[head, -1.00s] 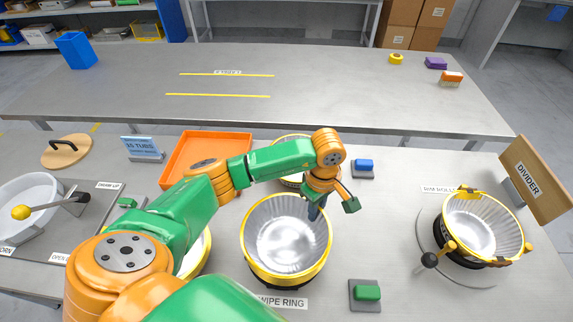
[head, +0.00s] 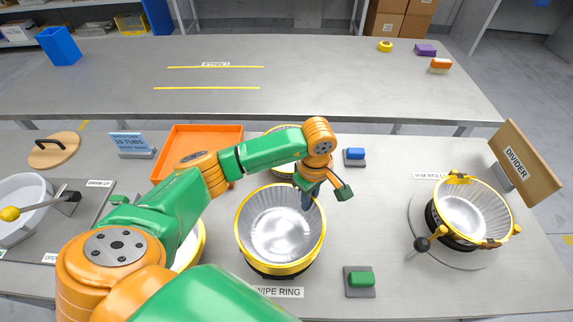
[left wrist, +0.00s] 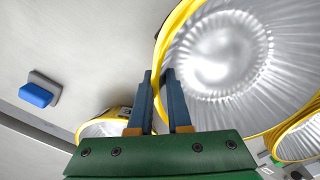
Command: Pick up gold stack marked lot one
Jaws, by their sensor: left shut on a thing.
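A gold-rimmed, ribbed silver tub or stack (head: 279,235) stands at the middle of the near bench, behind the "WIPE RING" label. My left gripper (head: 308,200) is at its far right rim, shut on the rim wall. In the left wrist view the two blue fingers (left wrist: 157,74) straddle the yellow rim of the stack (left wrist: 225,60). Other gold-rimmed tubs stand behind it (head: 283,170), at left partly hidden by my arm (head: 200,245), and at right in a holder (head: 470,215). No "lot one" mark is readable. My right gripper is out of view.
An orange tray (head: 225,140) lies behind my left arm. A blue button (head: 355,154) and a green button (head: 361,279) stand right of the stack. A wooden divider (head: 523,165) stands far right. The bench between stack and holder is mostly clear.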

